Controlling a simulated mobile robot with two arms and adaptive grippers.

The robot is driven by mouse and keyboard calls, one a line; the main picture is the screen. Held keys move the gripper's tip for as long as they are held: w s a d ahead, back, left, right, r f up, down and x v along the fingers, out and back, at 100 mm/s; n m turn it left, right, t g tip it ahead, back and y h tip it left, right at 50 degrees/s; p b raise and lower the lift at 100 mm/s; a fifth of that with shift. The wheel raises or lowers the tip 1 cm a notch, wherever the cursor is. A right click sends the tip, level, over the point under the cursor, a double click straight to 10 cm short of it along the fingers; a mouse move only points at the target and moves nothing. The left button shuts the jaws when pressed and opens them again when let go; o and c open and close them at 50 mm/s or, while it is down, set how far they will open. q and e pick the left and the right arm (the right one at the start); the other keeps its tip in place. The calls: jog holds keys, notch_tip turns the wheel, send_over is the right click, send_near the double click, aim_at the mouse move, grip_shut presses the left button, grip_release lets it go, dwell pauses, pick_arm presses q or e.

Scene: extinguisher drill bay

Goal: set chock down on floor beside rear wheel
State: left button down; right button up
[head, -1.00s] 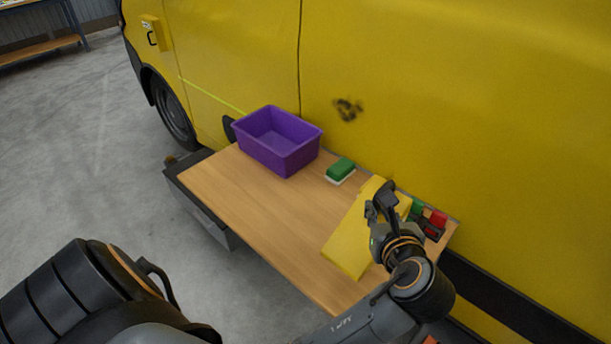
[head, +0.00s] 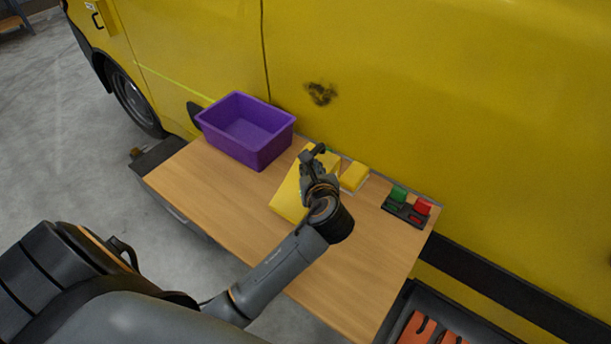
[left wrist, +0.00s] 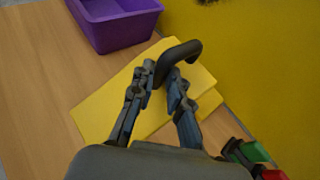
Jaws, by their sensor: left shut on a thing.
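The chock (head: 288,199) is a yellow wedge with a black handle. In the head view it is over the wooden tabletop, just right of the purple bin. I cannot tell whether it touches the top. My left gripper (head: 318,160) is shut on its handle. The left wrist view shows the handle (left wrist: 184,50) between the fingers (left wrist: 160,82) and the yellow chock (left wrist: 108,108) under them. A wheel (head: 133,100) of the yellow van is at the upper left, beyond the table. My right gripper is not in view.
The purple bin (head: 236,150) stands on the tabletop (head: 215,190). A yellow block (head: 355,177) and a black holder with green and red pieces (head: 404,213) lie along the van side. A dark tray with orange items (head: 428,328) is at lower right. Grey floor (head: 65,135) at left is clear.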

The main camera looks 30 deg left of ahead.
aim_at(287, 202)
pick_arm(q)
jog(key=shift+w+a+f, duration=0.15)
jog(key=shift+a+f, duration=0.25)
jog(key=shift+f, duration=0.1)
jog(key=shift+w+a+f, duration=0.1)
jog(key=shift+a+f, duration=0.1)
jog(key=shift+f, duration=0.05)
jog(key=f, duration=0.3)
jog(key=shift+w+a+f+p, duration=0.1)
jog(key=shift+a+p, duration=0.2)
jog(key=shift+f, duration=0.2)
jog(key=shift+d, duration=0.1)
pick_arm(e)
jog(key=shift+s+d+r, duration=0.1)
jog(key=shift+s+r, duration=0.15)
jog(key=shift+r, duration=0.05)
pick_arm(q)
jog(key=shift+f, duration=0.1)
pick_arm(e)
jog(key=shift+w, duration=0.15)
pick_arm(q)
jog(key=c, duration=1.5)
grip_release()
jog(key=shift+f, duration=0.15)
jog(key=shift+o, duration=1)
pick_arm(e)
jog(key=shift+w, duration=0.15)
